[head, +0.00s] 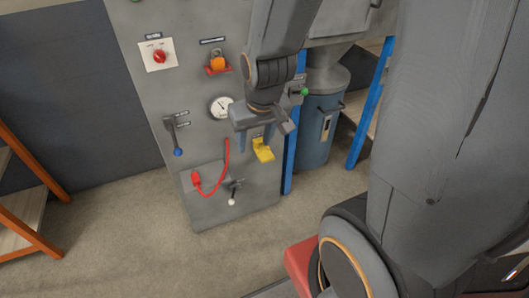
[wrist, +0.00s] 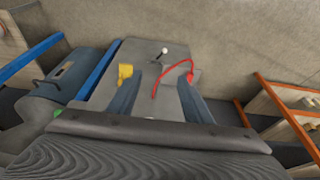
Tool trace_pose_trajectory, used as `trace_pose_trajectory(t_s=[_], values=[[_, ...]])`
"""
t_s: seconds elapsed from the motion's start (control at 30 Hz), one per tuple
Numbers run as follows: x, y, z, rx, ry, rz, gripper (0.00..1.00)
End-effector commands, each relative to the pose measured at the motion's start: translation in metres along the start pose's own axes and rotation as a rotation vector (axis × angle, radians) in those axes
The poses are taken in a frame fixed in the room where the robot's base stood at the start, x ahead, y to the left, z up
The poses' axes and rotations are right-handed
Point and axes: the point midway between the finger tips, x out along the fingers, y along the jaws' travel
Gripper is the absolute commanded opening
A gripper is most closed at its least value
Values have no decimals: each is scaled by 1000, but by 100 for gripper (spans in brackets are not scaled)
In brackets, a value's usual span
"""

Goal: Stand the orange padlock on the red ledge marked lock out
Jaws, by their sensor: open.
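The orange padlock (head: 218,62) stands upright on the red ledge (head: 218,71), high on the grey panel in the head view, under a small dark label. My gripper (head: 256,148) is open and empty, lower on the panel and to the right of the padlock, close to the yellow part on the panel. In the wrist view my gripper's two fingers (wrist: 155,98) are spread with nothing held between them. The padlock and ledge do not show in the wrist view.
The panel carries a red knob (head: 159,56), a gauge (head: 221,107), a blue-tipped lever (head: 178,151), a red cable (head: 226,165), a yellow part (head: 263,150) and a white-tipped lever (head: 232,201). A blue-grey drum (head: 317,130) stands right. The floor (head: 130,240) in front is clear.

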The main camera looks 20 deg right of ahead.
Motion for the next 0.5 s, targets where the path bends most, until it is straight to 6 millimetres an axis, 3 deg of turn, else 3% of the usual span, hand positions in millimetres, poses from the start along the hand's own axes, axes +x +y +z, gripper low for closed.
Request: trace_pose_trajectory(t_s=[0.1, 0.2, 0.5], values=[[-15, 0, 31, -1, -129, -1, 46], [-24, 0, 48, -1, -200, -1, 46], [-28, 0, 57, -1, -239, -1, 46]])
